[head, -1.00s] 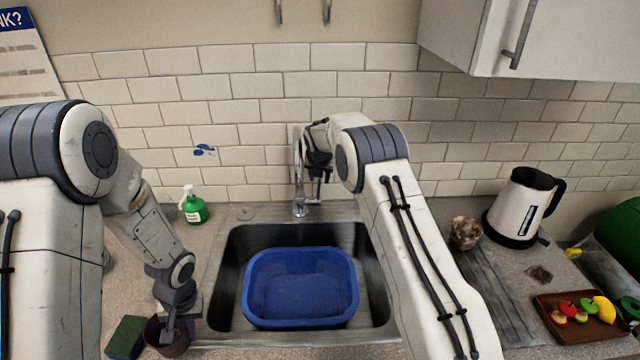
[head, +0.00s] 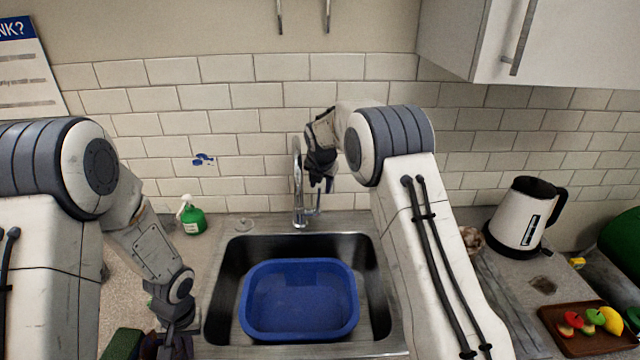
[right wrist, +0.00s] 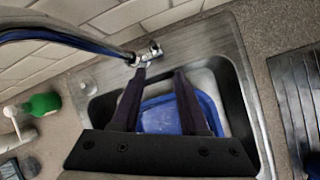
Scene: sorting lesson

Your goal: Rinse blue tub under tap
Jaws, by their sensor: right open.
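The blue tub (head: 299,300) sits inside the metal sink (head: 234,252), below the tap. The right wrist view also shows part of the tub (right wrist: 160,118) between my fingers. The chrome tap (head: 298,195) stands at the sink's back edge; I cannot make out any water. My right gripper (head: 322,182) is beside the tap, just right of its upright. In the right wrist view its jaws (right wrist: 160,74) are open and empty, with the tap's base (right wrist: 148,54) just beyond the fingertips. My left gripper (head: 168,343) is low at the left, over a dark pot; its fingers are unclear.
A green spray bottle (head: 192,216) stands left of the sink, and a green sponge (head: 122,344) lies at the lower left. A kettle (head: 522,218) and a brown tray (head: 572,344) with toy food are at the right. A cabinet (head: 560,45) hangs above.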

